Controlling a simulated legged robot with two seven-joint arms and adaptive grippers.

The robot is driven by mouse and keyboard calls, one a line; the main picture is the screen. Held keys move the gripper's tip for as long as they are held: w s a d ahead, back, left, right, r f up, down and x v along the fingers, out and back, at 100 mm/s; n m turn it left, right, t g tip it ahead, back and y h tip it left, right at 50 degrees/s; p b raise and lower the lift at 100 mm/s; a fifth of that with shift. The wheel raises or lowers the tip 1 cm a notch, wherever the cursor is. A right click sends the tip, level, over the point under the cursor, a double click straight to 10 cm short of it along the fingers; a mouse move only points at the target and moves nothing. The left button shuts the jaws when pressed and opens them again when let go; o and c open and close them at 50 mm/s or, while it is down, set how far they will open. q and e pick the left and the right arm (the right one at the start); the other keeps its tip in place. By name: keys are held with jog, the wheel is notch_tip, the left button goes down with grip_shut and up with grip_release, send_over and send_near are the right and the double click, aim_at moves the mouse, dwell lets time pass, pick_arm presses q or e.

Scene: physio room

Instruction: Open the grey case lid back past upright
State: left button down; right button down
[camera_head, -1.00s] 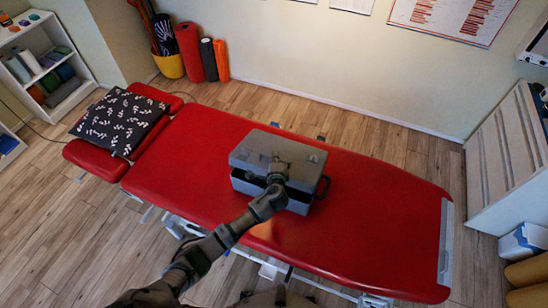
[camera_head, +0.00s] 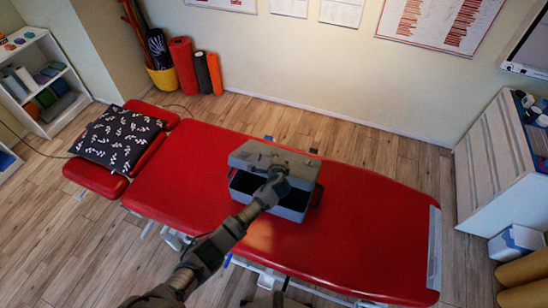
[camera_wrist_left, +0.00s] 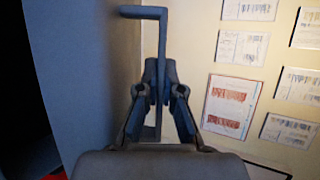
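The grey case (camera_head: 296,207) sits on the red treatment table, its dark inside showing at the front. Its grey lid (camera_head: 250,155) is raised part way and tilted, hinged at the far side; it is short of upright. My left gripper (camera_head: 278,169) is at the lid's front and hides part of it. In the left wrist view, my left gripper's fingers (camera_wrist_left: 159,88) close on either side of the upright bar of a grey bracket-shaped handle (camera_wrist_left: 163,35). The lid's grey face (camera_wrist_left: 75,70) fills the left of that view. My right gripper is not in view.
The red table (camera_head: 370,240) has clear room around the case. A patterned pillow (camera_head: 115,138) lies at its left end. A white cabinet (camera_head: 500,160) stands at the right. Rolled mats (camera_head: 183,65) stand by the wall behind.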

pick_arm(q)
jog(key=shift+r, duration=0.15)
jog(key=c, duration=1.6)
grip_release()
jog(key=shift+s, duration=0.1)
jog(key=v, duration=1.1)
jog(key=shift+s+r, duration=0.2)
jog(key=shift+s, duration=0.1)
jog(key=shift+d, duration=0.15)
